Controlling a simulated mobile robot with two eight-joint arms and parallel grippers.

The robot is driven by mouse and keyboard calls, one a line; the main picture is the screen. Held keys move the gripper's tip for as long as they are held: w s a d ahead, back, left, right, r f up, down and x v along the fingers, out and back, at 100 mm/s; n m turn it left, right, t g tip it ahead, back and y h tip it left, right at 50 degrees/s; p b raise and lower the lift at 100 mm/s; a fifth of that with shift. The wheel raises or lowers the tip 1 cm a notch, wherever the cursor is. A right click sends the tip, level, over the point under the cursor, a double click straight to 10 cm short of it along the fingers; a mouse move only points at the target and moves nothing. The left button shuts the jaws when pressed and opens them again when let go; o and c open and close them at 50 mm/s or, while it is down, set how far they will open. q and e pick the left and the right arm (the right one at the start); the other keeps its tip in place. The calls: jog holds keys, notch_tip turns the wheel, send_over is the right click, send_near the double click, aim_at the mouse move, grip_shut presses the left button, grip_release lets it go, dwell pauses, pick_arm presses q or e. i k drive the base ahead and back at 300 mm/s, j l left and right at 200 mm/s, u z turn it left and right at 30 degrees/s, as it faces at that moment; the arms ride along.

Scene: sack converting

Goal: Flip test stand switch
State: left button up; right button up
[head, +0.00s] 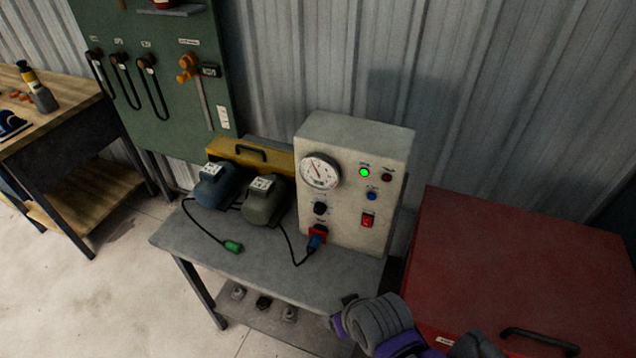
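The test stand (345,215) is a pale grey box standing upright at the back of a grey metal table. Its front has a round white dial gauge (320,171), a lit green lamp (364,172), a dark red lamp (387,177), a blue button (372,195) and a black knob (320,208). A red switch (368,220) sits at the lower right of the front; its exact position is too small to tell. My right gripper (345,312) is at the table's front right corner, below and apart from the switch; its fingers are mostly hidden. My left gripper is out of view.
Two motor-like units (265,200) with cables stand left of the test stand; a blue plug (315,242) is at its red socket. A yellow case (250,154) lies behind them. A red cabinet (520,260) stands close on the right. The table's front is mostly clear.

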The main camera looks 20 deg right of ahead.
aim_at(367, 221)
jog(key=z, duration=1.3)
